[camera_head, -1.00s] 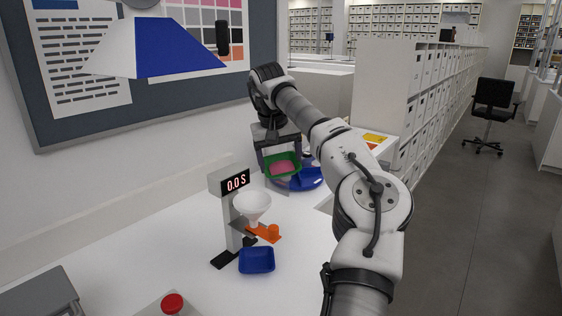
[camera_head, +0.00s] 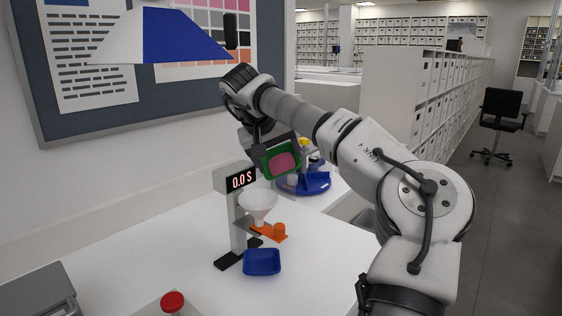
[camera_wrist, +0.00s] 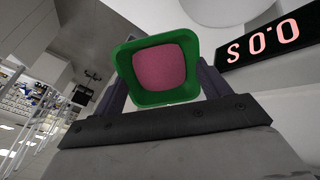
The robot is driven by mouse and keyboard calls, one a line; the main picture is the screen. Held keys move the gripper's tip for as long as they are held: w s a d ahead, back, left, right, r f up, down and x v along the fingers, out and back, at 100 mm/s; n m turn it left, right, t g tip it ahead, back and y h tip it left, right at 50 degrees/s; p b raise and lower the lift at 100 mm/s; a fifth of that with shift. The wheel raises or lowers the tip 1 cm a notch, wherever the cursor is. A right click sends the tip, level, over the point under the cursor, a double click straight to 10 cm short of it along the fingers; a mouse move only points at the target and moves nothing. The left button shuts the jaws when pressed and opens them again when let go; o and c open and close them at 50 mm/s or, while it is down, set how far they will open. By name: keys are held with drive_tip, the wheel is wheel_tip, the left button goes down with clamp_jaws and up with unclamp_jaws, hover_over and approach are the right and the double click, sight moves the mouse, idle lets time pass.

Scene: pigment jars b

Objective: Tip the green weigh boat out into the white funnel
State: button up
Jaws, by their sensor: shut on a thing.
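The green weigh boat (camera_head: 268,174) holds pink powder (camera_head: 284,163) and is tilted, its open side facing the head camera. It also shows in the wrist view (camera_wrist: 128,84), with the pink powder inside. My gripper (camera_head: 268,150) is shut on the boat, with a finger at each side in the wrist view. The boat is above and slightly right of the white funnel (camera_head: 258,205), apart from it. The funnel sits on a stand with a display (camera_head: 241,179) that reads 0.0 S. In the wrist view the display (camera_wrist: 262,46) is at upper right.
An orange piece (camera_head: 279,231) is under the funnel. A blue round tray (camera_head: 312,186) with small items is behind. The counter between is clear.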

sight(270, 178)
drive_tip(key=shift+s+a+r+t+h, duration=0.25)
drive_tip(key=shift+s+t+h, duration=0.1)
drive_tip(key=shift+t+h, duration=0.15)
drive_tip(key=shift+s+a+r+t+h, duration=0.2)
drive_tip(key=shift+s+a+t+h, duration=0.15)
drive_tip(key=shift+t, duration=0.25)
drive_tip(key=shift+s+a+r+t+h, duration=0.1)
drive_tip(key=shift+s+a+t+h, duration=0.15)
drive_tip(key=shift+t+h, duration=0.3)
drive_tip(key=shift+s+a+r+t+h, duration=0.15)
drive_tip(key=shift+s+t+h, duration=0.1)
drive_tip(key=shift+t+h, duration=0.25)
drive_tip(key=shift+s+a+f+t+h+b, duration=0.1)
drive_tip(key=shift+s+a+t+h+b, duration=0.3)
drive_tip(key=shift+t+h+b, duration=0.45)
drive_tip(key=shift+s+a+f+t+h+b, duration=0.1)
drive_tip(key=shift+s+a+t+h+b, duration=0.35)
drive_tip(key=shift+t+b, duration=0.65)
drive_tip(key=shift+s+a+t+h+b, duration=0.25)
drive_tip(key=shift+s+t+h+b, duration=0.3)
drive_tip(key=shift+t+h+b, duration=0.4)
drive_tip(key=shift+s+a+b, duration=0.1)
drive_tip(key=shift+b, duration=0.4)
drive_tip(key=shift+r, duration=0.1)
